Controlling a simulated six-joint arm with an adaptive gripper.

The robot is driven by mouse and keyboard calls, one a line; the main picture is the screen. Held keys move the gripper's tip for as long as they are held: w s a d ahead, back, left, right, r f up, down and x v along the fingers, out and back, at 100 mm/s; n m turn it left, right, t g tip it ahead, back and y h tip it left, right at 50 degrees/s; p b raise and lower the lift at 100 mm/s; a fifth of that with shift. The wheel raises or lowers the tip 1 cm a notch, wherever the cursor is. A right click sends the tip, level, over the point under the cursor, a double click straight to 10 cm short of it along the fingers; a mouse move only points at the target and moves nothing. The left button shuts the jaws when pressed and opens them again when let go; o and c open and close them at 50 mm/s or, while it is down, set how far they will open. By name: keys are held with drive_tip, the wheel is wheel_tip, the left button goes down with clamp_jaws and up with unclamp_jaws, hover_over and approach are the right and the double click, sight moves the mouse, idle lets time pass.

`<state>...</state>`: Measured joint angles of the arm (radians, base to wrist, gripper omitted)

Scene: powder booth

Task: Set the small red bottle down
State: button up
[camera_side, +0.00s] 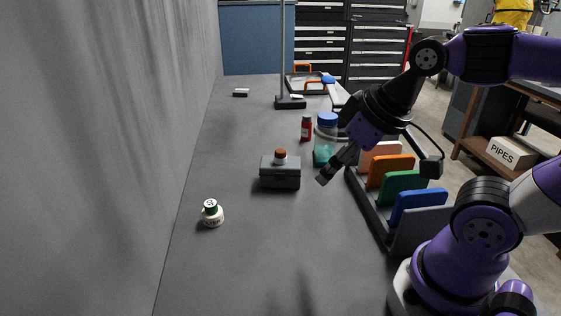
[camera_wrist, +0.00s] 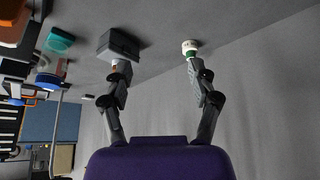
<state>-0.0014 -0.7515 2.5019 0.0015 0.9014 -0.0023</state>
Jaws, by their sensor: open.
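My gripper (camera_side: 325,179) is in front of the bottle and jar in the side view, tilted down to the left and apart from the bottle. In the wrist view my gripper (camera_wrist: 157,75) has its fingers spread with nothing between them. I cannot clearly make out the red bottle in the wrist view.
A rack of coloured panels (camera_side: 390,180) lies right, a stand (camera_side: 290,102) behind. The front table is clear.

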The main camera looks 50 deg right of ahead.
drive_tip(key=w+d+r+m+h, duration=0.25)
drive_tip(key=w+d, duration=0.25)
drive_tip(key=w, duration=0.4)
drive_tip(key=m+g+h, duration=0.1)
drive_tip(key=m+h, duration=0.4)
drive_tip(key=m, duration=0.5)
hover_over(307, 116)
drive_tip(key=s+a, duration=0.3)
drive_tip(key=a, duration=0.2)
wheel_tip(307, 116, down, 8)
drive_tip(key=f, duration=0.1)
drive_tip(key=shift+n, duration=0.25)
drive_tip(key=shift+d+r+x, duration=0.1)
drive_tip(key=shift+x, duration=1.35)
drive_tip(key=shift+d+r+x, duration=0.15)
drive_tip(key=shift+x, duration=1.3)
drive_tip(key=shift+w, duration=0.1)
clamp_jaws()
